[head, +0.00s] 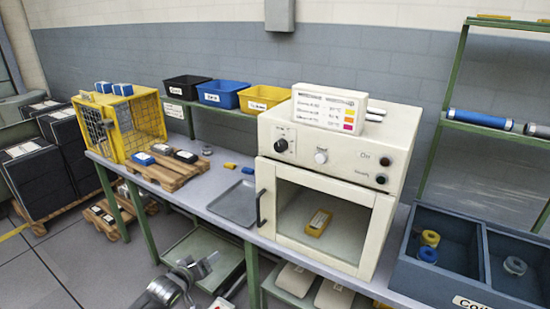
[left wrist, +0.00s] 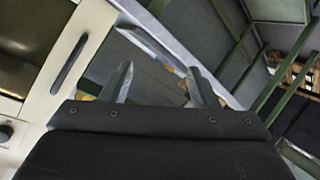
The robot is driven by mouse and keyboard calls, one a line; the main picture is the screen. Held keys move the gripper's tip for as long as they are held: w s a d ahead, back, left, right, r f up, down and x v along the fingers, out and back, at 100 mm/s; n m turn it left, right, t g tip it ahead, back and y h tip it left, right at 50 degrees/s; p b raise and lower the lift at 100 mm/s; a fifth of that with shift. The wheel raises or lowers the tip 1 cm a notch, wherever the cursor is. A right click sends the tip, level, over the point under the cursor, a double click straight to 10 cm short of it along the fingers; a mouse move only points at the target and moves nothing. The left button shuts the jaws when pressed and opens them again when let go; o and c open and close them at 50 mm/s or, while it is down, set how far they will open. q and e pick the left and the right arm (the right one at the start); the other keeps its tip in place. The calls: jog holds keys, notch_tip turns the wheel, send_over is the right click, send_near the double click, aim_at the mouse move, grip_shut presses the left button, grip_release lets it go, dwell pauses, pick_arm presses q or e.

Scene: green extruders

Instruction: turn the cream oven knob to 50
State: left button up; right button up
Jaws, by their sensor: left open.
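The cream oven (head: 407,142) stands on the bench, its door closed, with a dark handle (head: 262,207) at the door's left edge. A small cream knob (head: 321,157) is in the middle of its control panel, with a small label above it. A black knob (head: 281,146) with dial marks is to its left. The markings are too small to read. My left gripper (head: 203,265) is low in front of the bench, left of the oven and well below the knob. It is open and empty; its two fingers also show apart in the left wrist view (left wrist: 160,85). My right gripper is not in view.
A grey tray (head: 235,203) lies left of the oven. A yellow cage (head: 122,125) and pallet (head: 165,172) are farther left. A sign box (head: 329,107) is on the oven. Blue bins (head: 481,232) stand right. A yellow-brown block (head: 318,223) shows inside the oven.

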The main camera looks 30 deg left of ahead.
pick_arm(q)
jog(key=w+d+r+t+h+p, duration=0.1)
jog(key=w+d+r, duration=0.1)
jog(key=r, duration=0.6)
jog(key=w+d+r+t+h, duration=0.1)
jog(key=w+d+r+t, duration=0.1)
jog(key=r, duration=0.7)
jog(key=t+h+p, duration=0.2)
jog(key=h, duration=0.1)
send_near(279, 149)
jog(key=shift+n, duration=0.3)
jog(key=w, duration=0.5)
jog(key=w+d, duration=0.1)
jog(key=w, duration=0.2)
jog(key=shift+w+d+r, duration=0.1)
jog(key=shift+w+r, duration=0.1)
jog(key=shift+c, duration=0.2)
jog(key=c, duration=0.9)
jog(key=shift+c, duration=0.2)
